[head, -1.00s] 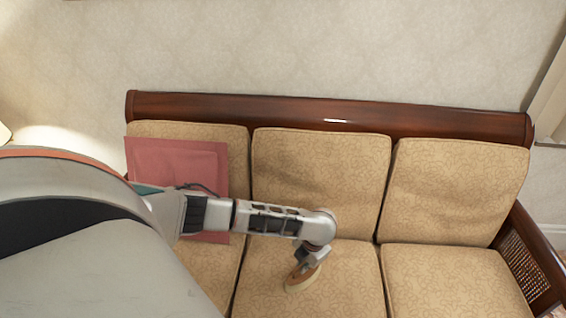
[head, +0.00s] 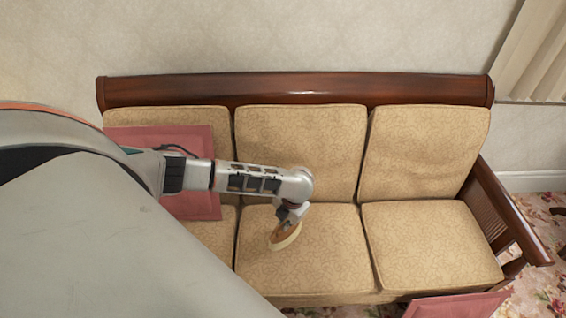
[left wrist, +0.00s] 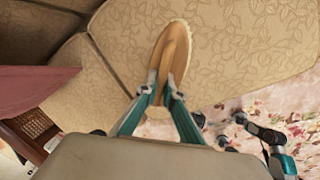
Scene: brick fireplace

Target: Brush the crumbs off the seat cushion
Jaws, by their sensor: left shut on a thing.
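My left gripper (head: 291,214) is shut on a wooden brush (head: 285,238), over the back left part of the middle seat cushion (head: 315,265) of a sofa. The cushion is tan with a leaf pattern. In the left wrist view the oval brush (left wrist: 170,50) is held at its near end between the teal fingers (left wrist: 160,92), with pale bristles along its rim. I cannot tell whether the bristles touch the cloth. No crumbs can be made out. Dark and teal parts at the lower right of the left wrist view look like my right gripper (left wrist: 282,158), too small to read.
A pink cushion (head: 200,205) leans on the left seat, partly behind my arm. Tan back cushions (head: 300,145) and a wooden back rail (head: 300,90) stand behind. A wooden armrest (head: 500,215) bounds the right. Another pink item (head: 455,306) lies by the front edge. The right seat (head: 430,245) is clear.

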